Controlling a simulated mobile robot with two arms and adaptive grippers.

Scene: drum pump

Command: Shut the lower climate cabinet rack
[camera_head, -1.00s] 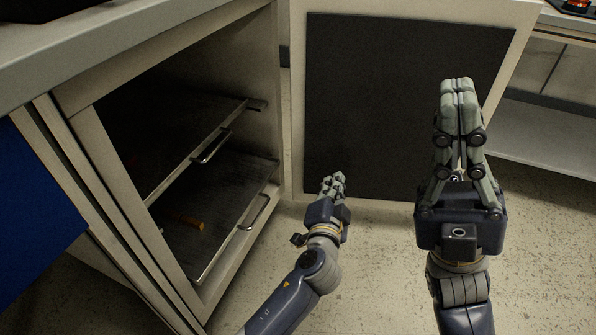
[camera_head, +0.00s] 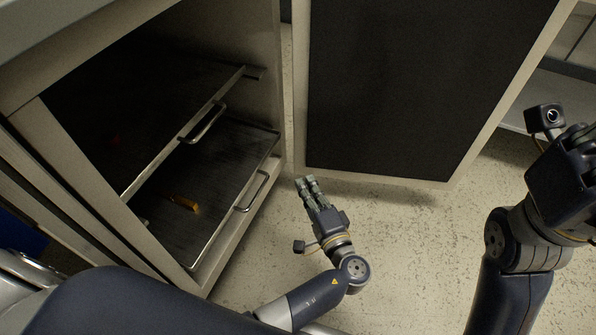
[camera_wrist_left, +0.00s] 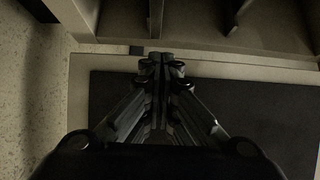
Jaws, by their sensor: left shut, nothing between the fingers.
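The climate cabinet (camera_head: 190,274) stands open at the left in the head view. Its lower rack (camera_head: 232,160) is a dark tray with a pale rim and a bar handle (camera_head: 252,190) along its front edge, near the cabinet opening. An upper rack (camera_head: 185,85) with its own handle (camera_head: 203,122) is above it. My left gripper (camera_head: 306,181) is shut and empty, to the right of the lower handle and apart from it. Its closed fingers also show in the left wrist view (camera_wrist_left: 161,60). My right gripper's body (camera_head: 572,180) is at the right edge; its fingertips are out of sight.
The cabinet door (camera_head: 410,80), with a dark inner panel, stands open just beyond my left gripper. A small orange-yellow object (camera_head: 185,204) lies on the lower rack. Speckled floor (camera_head: 400,240) is clear between my arms. A shelf (camera_head: 575,100) is at the right.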

